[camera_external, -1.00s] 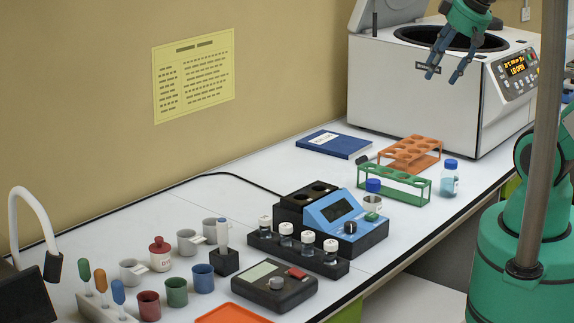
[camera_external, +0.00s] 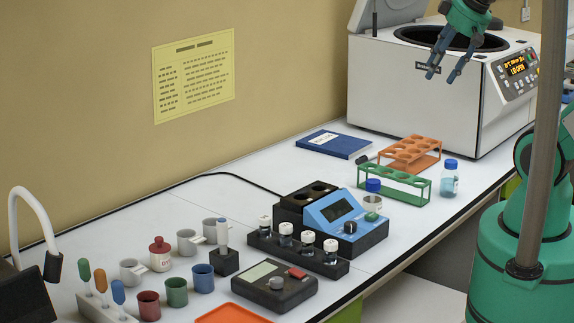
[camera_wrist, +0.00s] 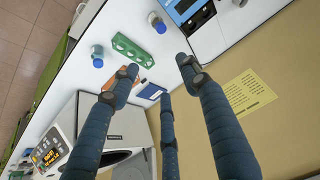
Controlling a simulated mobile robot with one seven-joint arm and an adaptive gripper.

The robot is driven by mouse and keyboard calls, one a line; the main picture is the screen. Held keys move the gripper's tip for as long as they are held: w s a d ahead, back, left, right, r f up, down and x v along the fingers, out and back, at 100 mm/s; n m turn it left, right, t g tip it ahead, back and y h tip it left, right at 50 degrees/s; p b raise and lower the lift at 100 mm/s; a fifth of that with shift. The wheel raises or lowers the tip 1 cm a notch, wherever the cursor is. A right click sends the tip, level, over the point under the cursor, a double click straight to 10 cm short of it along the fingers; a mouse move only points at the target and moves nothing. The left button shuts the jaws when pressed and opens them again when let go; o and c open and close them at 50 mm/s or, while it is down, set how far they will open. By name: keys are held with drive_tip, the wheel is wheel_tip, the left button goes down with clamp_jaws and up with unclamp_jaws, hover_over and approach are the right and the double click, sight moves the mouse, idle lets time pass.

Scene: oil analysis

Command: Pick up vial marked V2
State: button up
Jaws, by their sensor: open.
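Several small glass vials with white caps stand upright in a black rack (camera_external: 273,251) in front of the blue instrument in the external view. One of these vials (camera_external: 286,236) is near the rack's middle. Their cap marks are too small to read, so I cannot tell which is V2. My gripper (camera_external: 442,77) is open and empty, high in front of the white centrifuge and far to the right of the rack. In the wrist view its blue fingers (camera_wrist: 160,76) are spread with nothing between them. I cannot make out the white-capped vials there.
A blue instrument (camera_external: 338,212) stands behind the rack. To its right are a green rack (camera_external: 395,184), an orange rack (camera_external: 421,162) and two blue-capped jars, one at the edge (camera_external: 449,180). The centrifuge (camera_external: 440,98) has its lid up. Cups and a dark meter (camera_external: 273,291) are left.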

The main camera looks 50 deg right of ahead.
drive_tip(key=n+g+p, duration=0.3)
drive_tip(key=g, duration=0.3)
hover_over(331, 242)
wheel_tip(331, 242, down, 23)
drive_tip(key=shift+d, duration=0.1)
drive_tip(key=shift+f+b, duration=0.5)
drive_tip(key=shift+f, duration=3.85)
drive_tip(key=shift+f+b, duration=0.5)
drive_tip(key=shift+f, duration=2.1)
